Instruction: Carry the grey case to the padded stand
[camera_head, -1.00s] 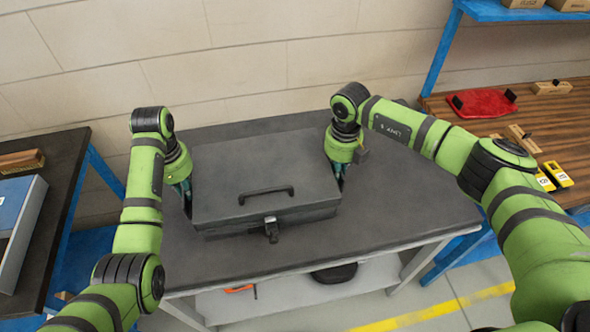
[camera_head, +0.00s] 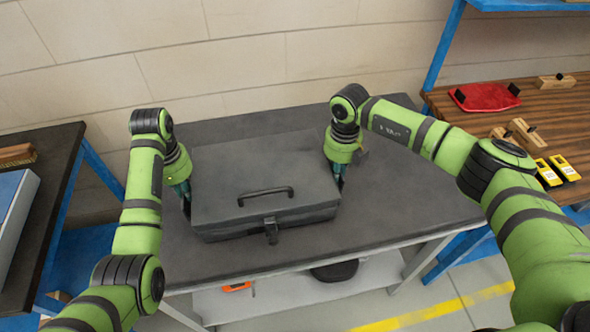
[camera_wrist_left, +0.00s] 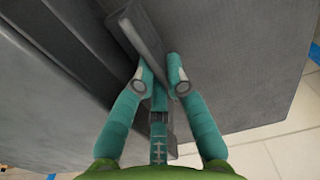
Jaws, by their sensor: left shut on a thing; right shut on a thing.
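The grey case (camera_head: 262,180), lid closed, is at the middle of the dark table (camera_head: 400,210), with a handle and a latch at its front. I cannot tell whether it rests on the tabletop or hangs just above. My left gripper (camera_head: 186,208) is at its left side, shut on a grey side handle (camera_wrist_left: 140,28), which shows between the fingers in the left wrist view (camera_wrist_left: 163,75). My right gripper (camera_head: 340,184) is at its right side, shut on the case; its grip is partly hidden. I cannot identify the padded stand in these views.
A wooden bench (camera_head: 480,125) at right holds a red pad (camera_head: 487,97) with black end pieces, wooden blocks and yellow devices (camera_head: 556,170). A dark table (camera_head: 50,160) with a grey-blue box stands at left. A wall is behind. Bare tabletop lies right of the case.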

